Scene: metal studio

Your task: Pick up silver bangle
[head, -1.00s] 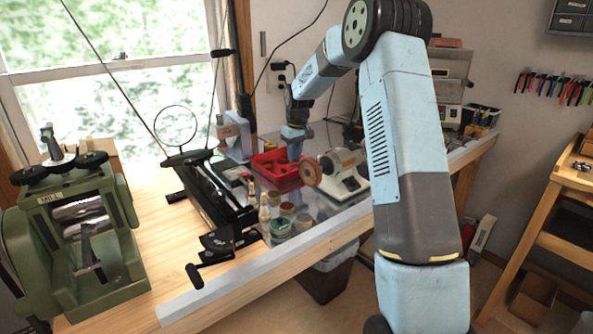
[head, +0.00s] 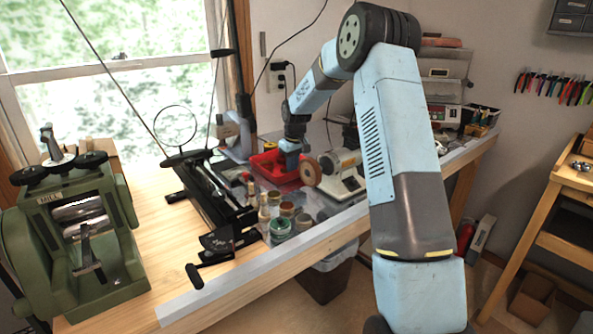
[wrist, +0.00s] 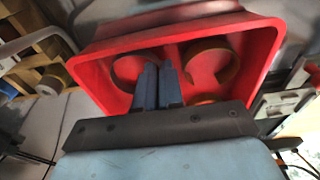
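A red tray (head: 278,180) stands on the bench and also shows in the wrist view (wrist: 259,35). Inside it in the wrist view lie a dull grey-brown open bangle (wrist: 118,70) at the left, a bronze-coloured open bangle (wrist: 232,66) at the right and part of an orange ring (wrist: 203,99) below. The left bangle looks closest to silver, but its colour is dim. My gripper (wrist: 158,68) reaches over the tray, its two blue fingers close together at the left bangle's right side. Their overlap hides whether they grip it. In the head view my gripper (head: 290,165) is at the tray.
A grinder with a brown wheel (head: 310,171) stands just right of the tray. Several small jars (head: 281,226) and a black draw bench (head: 210,200) are in front and left. A green rolling mill (head: 70,235) stands at far left. Bare wood (head: 150,215) lies between.

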